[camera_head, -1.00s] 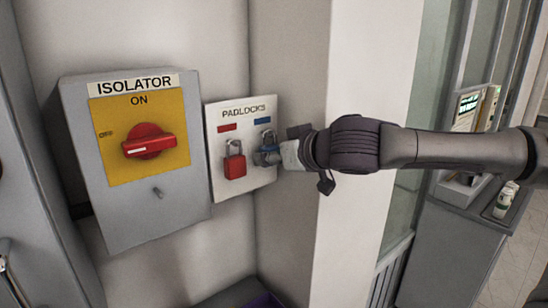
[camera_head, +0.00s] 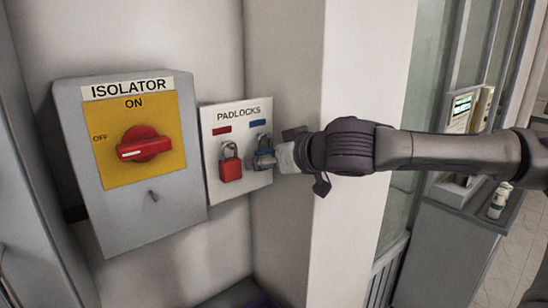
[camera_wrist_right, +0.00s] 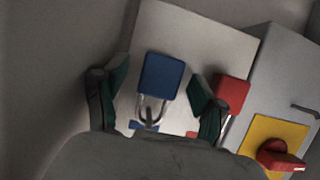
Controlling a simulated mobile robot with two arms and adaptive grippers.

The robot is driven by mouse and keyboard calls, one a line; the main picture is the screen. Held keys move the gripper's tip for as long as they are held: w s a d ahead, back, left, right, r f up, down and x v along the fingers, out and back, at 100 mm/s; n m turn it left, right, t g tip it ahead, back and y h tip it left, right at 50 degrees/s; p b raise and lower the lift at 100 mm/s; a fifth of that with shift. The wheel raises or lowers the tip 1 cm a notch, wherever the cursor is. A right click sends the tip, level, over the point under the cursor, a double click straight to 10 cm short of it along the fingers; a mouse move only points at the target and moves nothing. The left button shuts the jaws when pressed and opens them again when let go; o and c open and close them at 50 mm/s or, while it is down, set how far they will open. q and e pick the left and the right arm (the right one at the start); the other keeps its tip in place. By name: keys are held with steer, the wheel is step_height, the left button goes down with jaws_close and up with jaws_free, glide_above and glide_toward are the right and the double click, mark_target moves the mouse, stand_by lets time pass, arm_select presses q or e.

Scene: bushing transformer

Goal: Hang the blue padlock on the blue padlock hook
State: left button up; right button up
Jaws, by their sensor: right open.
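The blue padlock (camera_wrist_right: 162,75) shows in the right wrist view, which sees the board upside down. Its shackle appears to loop around the blue padlock hook (camera_wrist_right: 149,116), beside the blue label (camera_head: 258,123), and its body lies against the board. In the head view the blue padlock (camera_head: 264,160) is partly hidden by my right gripper (camera_head: 278,158). My right gripper (camera_wrist_right: 160,84) is open, one finger on each side of the padlock body, with visible gaps. My left gripper is not in view.
The white PADLOCKS board (camera_head: 240,187) also carries a red padlock (camera_head: 230,168), close to one finger of my right gripper. The grey isolator box (camera_head: 150,215) with its red switch (camera_head: 144,144) stands to the left. A wall corner is on the right, behind my right arm.

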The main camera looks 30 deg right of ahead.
steer(key=a+v, duration=0.1)
steer(key=v, duration=1.1)
steer(key=shift+d, duration=0.45)
